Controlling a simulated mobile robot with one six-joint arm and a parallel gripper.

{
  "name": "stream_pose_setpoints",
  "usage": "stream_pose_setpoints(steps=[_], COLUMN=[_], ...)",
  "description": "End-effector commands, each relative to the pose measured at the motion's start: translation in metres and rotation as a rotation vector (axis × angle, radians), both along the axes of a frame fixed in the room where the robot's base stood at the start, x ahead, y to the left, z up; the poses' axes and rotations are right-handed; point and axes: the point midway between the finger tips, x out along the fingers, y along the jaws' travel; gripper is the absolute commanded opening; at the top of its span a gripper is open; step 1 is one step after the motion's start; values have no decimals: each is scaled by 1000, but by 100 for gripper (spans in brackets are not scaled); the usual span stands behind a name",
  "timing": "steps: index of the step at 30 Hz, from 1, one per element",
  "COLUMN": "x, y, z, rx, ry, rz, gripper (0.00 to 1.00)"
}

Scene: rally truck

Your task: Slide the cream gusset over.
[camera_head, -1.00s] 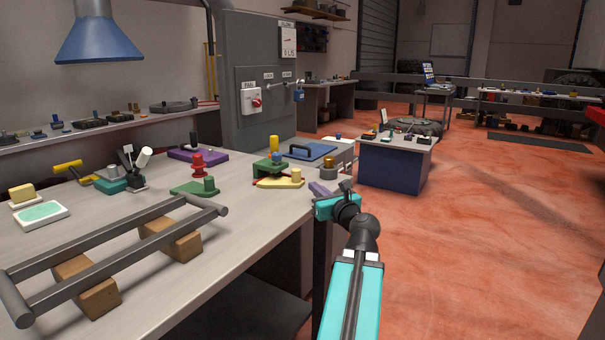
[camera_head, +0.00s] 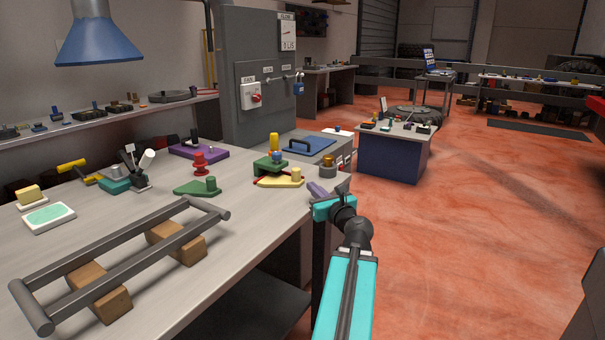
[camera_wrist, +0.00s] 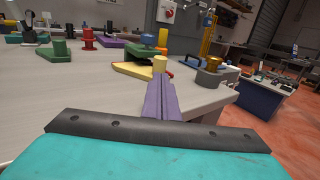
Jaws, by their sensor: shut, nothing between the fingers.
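The cream gusset (camera_head: 279,182) is a flat pale-yellow plate with an upright cream peg. It lies near the right end of the grey workbench (camera_head: 120,215). In the wrist view its plate (camera_wrist: 132,71) shows just beyond my fingers, with its peg straight ahead of their tips. My gripper (camera_head: 314,186) has purple fingers, shut with nothing between them. It is right of the gusset and on the near side, by the bench's right edge. In the wrist view the shut fingers (camera_wrist: 159,90) point toward the peg; I cannot tell whether they touch it.
A green block (camera_head: 267,164) with knobs stands close behind the gusset, and a red piece shows at the gusset's edge. A green plate with a peg (camera_head: 197,187) lies to the left. A grey bar rack (camera_head: 120,255) lies in front. Bare bench separates them.

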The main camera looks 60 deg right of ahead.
Motion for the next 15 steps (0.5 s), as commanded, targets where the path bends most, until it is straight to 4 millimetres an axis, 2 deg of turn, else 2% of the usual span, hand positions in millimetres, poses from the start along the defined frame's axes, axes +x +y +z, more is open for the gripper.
stream_pose_setpoints(steps=[6, 15], x=[2, 30], y=[-1, -21], z=[3, -1], rx=[3, 1], ry=[1, 2], rz=[-3, -2], gripper=[0, 0])
